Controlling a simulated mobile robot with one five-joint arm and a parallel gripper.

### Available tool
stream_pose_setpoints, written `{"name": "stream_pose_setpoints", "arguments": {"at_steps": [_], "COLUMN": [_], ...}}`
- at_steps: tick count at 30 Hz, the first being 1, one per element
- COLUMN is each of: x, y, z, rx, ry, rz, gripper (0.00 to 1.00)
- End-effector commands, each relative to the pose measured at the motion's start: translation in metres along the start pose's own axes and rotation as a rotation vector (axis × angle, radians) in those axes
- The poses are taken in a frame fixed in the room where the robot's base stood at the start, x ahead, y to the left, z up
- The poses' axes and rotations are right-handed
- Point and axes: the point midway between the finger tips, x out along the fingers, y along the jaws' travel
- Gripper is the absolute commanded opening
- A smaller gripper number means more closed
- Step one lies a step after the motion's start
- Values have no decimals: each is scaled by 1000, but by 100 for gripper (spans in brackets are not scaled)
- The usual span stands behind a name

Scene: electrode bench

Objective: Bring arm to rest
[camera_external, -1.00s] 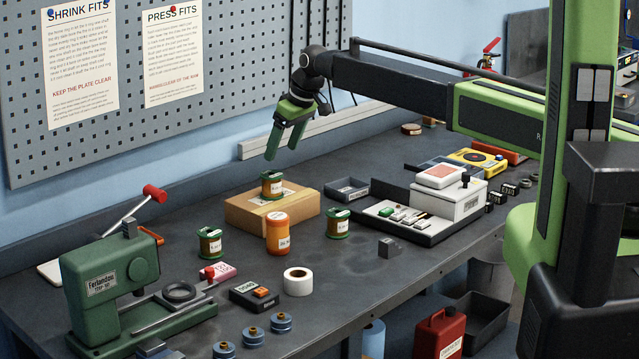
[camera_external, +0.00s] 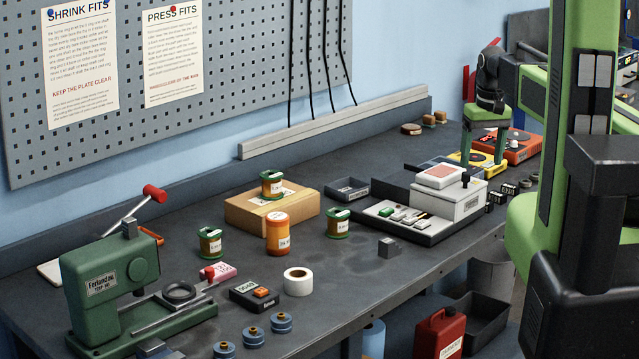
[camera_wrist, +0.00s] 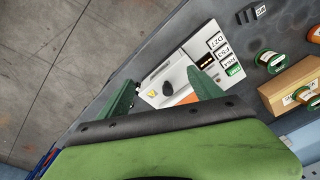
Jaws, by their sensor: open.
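My gripper (camera_external: 484,155) hangs fingers-down at the right of the bench in the external view, in front of the yellow and orange units. Its two green fingers are apart with nothing between them. In the wrist view my gripper (camera_wrist: 162,92) also shows its fingers spread. A white device (camera_wrist: 185,65) with labelled keys lies beyond and between the fingers. In the external view this device (camera_external: 455,203) stands left of the gripper. My arm is swung to the right, partly hidden behind my green column.
A green press (camera_external: 110,277) stands at the front left. Yellow (camera_external: 463,158) and orange (camera_external: 522,149) units are close to the gripper.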

Motion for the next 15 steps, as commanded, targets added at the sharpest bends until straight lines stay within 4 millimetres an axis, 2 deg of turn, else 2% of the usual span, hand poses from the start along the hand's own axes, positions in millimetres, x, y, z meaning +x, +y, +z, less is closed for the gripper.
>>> {"name": "stream_pose_setpoints", "arguments": {"at_steps": [1,3,6,9,15], "x": [-5,-8,-12,-13,-13], "y": [31,59,82,89,89], "z": [44,81,112,122,119], "rx": [76,159,232,259,257], "ry": [-27,-59,-89,-101,-101], "rz": [11,22,32,36,36], "gripper": [75,75,75,75,75]}}
